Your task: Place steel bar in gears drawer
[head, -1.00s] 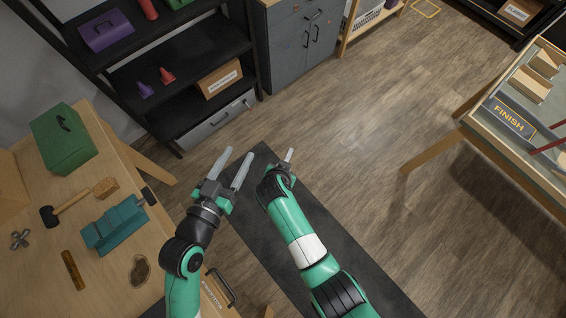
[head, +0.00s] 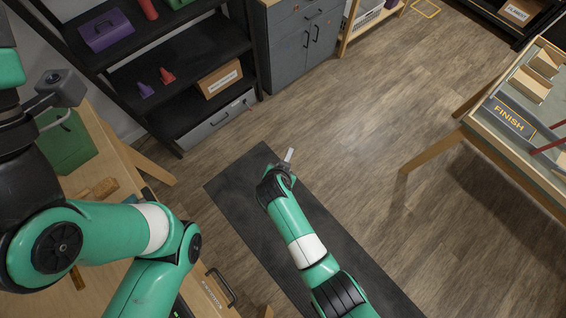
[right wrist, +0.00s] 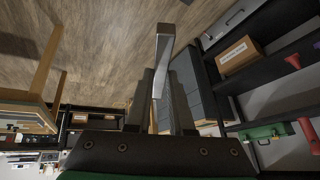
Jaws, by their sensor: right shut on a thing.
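The steel bar (head: 289,155) is a short pale grey piece held in my right gripper (head: 283,171), above the dark floor mat. In the right wrist view the bar (right wrist: 163,55) stands up between the two fingers of the right gripper (right wrist: 163,95), which are shut on it. My left arm is folded across the left side of the head view, and its fingers are out of the picture. A wooden drawer front (head: 208,293) with a dark handle shows at the workbench's near right end. Its small label is unreadable, so I cannot tell whether it is the gears drawer.
The workbench (head: 127,178) at left is largely covered by my left arm; a green toolbox (head: 66,143) and a brush (head: 105,187) show. A black shelf (head: 122,80) and grey cabinet (head: 295,48) stand behind. A track table (head: 528,142) stands right. The middle floor is clear.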

